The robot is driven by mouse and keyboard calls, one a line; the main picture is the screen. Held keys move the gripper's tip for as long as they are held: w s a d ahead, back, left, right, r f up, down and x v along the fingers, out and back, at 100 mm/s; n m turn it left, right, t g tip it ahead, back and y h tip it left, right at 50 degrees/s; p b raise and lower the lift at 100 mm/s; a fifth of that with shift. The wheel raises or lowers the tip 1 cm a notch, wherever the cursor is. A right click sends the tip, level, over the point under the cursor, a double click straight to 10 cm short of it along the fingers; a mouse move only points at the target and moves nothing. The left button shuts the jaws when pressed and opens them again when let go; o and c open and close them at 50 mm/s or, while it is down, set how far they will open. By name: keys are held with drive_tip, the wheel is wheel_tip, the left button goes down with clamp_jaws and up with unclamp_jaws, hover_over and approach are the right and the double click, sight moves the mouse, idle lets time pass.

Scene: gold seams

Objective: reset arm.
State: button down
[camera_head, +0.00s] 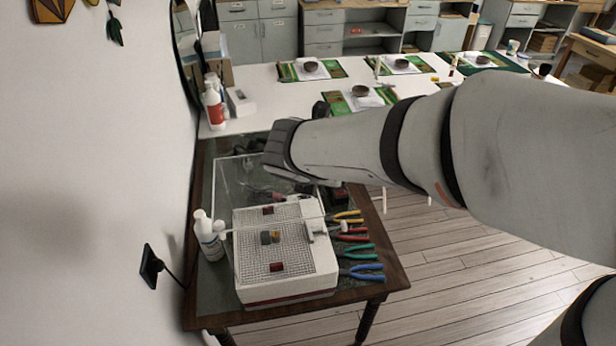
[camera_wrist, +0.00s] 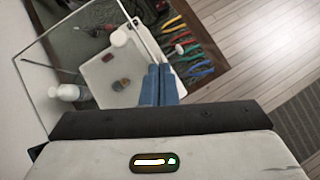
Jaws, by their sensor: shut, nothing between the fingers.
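My arm reaches in from the right in the head view, and its end hangs over the far part of a small dark wooden table (camera_head: 375,297). The fingers are not clear in the head view. In the wrist view my gripper (camera_wrist: 159,72) shows as two blue fingers pressed together with nothing between them. Beyond the fingertips is a white machine with a grid top (camera_head: 250,281), which also shows in the wrist view (camera_wrist: 99,72). Small grey and gold pieces (camera_head: 268,238) and dark red blocks (camera_head: 277,267) lie on the grid.
A clear panel (camera_wrist: 37,66) stands by the machine. White bottles (camera_head: 209,240) stand left of it, near the wall. Several coloured pliers (camera_head: 362,271) lie on its right. A long white table (camera_head: 270,95) with mats and bowls stands behind. Wooden floor (camera_head: 470,290) is open at the right.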

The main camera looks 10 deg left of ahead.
drive_tip(key=s+r, duration=0.1)
drive_tip(key=s+d+r, duration=0.1)
drive_tip(key=r, duration=0.1)
drive_tip(key=s+d+r, duration=0.1)
drive_tip(key=shift+r, duration=0.15)
drive_tip(key=s+d+f+m+g+b, duration=0.1)
drive_tip(key=s+d+f+m, duration=0.2)
drive_tip(key=d+m, duration=0.4)
drive_tip(key=s+d+f+m+g+b, duration=0.2)
drive_tip(key=d+m, duration=0.5)
drive_tip(key=m, duration=0.9)
drive_tip(key=s+d+f+m+g+b, duration=0.1)
drive_tip(key=s+d+f+m, duration=0.3)
drive_tip(key=d+m, duration=0.3)
drive_tip(key=shift+s+d+m+y, duration=0.25)
drive_tip(key=shift+s+m, duration=0.35)
drive_tip(key=shift+m, duration=1.9)
drive_tip(key=shift+a, duration=0.1)
